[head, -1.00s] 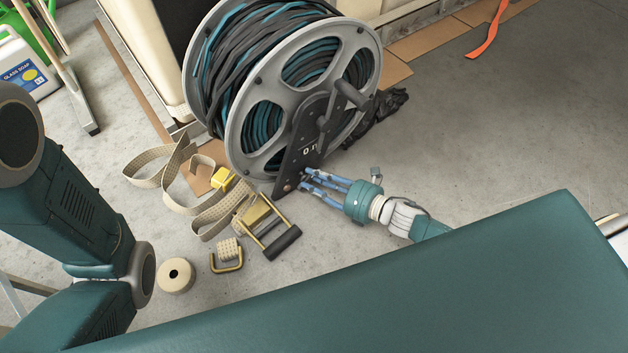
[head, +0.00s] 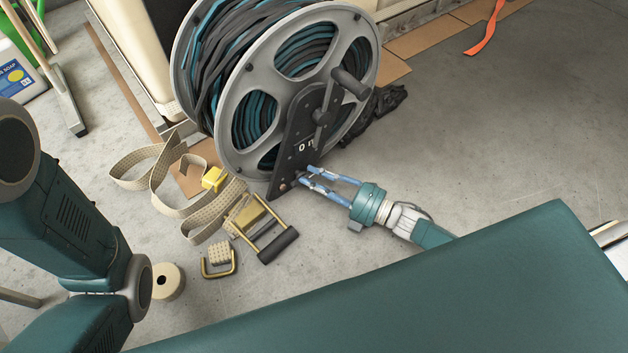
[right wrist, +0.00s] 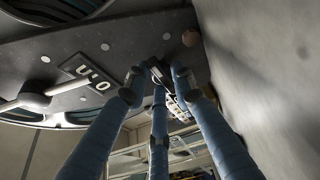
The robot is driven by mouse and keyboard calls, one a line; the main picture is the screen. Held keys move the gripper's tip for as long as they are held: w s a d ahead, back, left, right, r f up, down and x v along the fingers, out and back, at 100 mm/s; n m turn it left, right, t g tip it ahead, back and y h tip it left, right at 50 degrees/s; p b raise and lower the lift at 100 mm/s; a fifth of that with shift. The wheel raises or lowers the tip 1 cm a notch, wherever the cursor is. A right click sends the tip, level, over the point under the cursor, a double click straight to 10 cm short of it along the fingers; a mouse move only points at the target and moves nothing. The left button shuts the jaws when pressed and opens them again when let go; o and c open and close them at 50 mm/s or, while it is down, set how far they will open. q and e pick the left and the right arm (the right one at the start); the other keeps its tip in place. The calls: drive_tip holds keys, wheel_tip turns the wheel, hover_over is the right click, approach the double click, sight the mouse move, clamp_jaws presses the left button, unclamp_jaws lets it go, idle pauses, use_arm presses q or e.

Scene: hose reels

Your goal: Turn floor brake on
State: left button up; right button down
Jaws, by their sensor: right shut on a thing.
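The hose reel (head: 238,165) stands on the floor with black and teal hose wound on it. Its dark side plate (head: 290,165) carries the letters "on" (head: 306,145), which show upside down in the right wrist view (right wrist: 88,78). My right gripper (head: 306,177) reaches the foot of this plate from the right. In the right wrist view its blue fingers (right wrist: 160,78) close around a small dark part at the plate's lower edge, seemingly the floor brake (right wrist: 159,72). The fingertips mostly hide that part. My left gripper is out of view; only my left arm shows.
A beige strap (head: 165,190), a yellow ratchet buckle (head: 262,232) and a beige roll (head: 168,281) lie on the floor left of my right gripper. A crumpled black bag (head: 385,103) lies behind the reel.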

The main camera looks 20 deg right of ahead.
drive_tip(key=shift+w+d+f+m, duration=0.15)
drive_tip(key=shift+d+f+m, duration=0.1)
drive_tip(key=shift+m, duration=0.05)
drive_tip(key=c, duration=1.5)
unclamp_jaws()
drive_tip(key=shift+c, duration=0.2)
drive_tip(key=shift+a, duration=0.1)
drive_tip(key=v, duration=1.2)
